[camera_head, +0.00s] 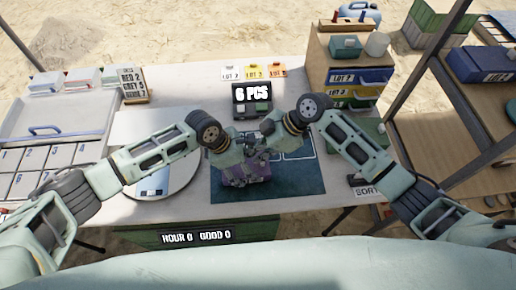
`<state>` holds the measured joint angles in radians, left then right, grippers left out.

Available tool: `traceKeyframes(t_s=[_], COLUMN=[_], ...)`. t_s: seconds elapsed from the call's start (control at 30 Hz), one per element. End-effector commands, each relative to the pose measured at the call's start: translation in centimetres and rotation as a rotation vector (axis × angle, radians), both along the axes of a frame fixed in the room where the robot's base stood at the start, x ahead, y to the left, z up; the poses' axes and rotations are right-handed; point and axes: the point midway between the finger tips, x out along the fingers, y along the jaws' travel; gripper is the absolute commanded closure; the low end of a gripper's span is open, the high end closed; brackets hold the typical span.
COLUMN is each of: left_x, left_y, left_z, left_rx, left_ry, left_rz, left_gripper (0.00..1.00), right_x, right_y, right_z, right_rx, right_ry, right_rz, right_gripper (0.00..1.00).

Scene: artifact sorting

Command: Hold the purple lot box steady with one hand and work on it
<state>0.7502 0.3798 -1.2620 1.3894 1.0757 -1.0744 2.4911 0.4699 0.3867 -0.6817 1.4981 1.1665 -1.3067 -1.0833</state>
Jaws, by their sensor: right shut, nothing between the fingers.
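The purple lot box (257,175) sits on the dark blue mat (300,178) at the middle of the table. Both my grippers come together over it and hide much of its top. My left gripper (236,170) reaches down at the box's left side; its fingers blend into the box, so I cannot tell whether they grip it. My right gripper (262,148) is shut and empty just above the back part of the box.
A round pale plate (182,182) lies left of the mat. A display reading 6 PCS (253,94) stands behind the box. A drawer cabinet (316,72) is at the back right, and a numbered grid tray (30,165) at the left. The mat's right part is clear.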

Motion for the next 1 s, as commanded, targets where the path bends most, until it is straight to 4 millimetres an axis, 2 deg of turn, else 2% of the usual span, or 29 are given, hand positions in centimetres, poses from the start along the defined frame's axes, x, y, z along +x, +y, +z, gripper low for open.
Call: traceKeyframes(t_s=[0.33,0.7,0.8,1.0], left_x=[0.0,0.0,0.0,0.0], left_y=[0.0,0.1,0.0,0.0], left_z=[0.0,0.0,0.0,0.0], left_rx=[0.000,0.001,0.001,0.001], left_ry=[0.000,0.000,0.000,0.000], left_rz=[0.001,0.001,0.001,0.001], left_gripper=[0.60,0.60,0.60,0.60], right_x=[0.0,0.4,0.4,0.4], right_y=[-0.6,-9.0,-10.2,-10.6], right_z=[-0.1,-0.1,-0.1,-0.1], right_rx=[-0.001,-0.005,-0.003,-0.001], right_ry=[0.002,0.004,0.002,0.001], right_rz=[-0.002,-0.005,-0.003,0.000], right_gripper=[1.00,1.00,1.00,1.00])
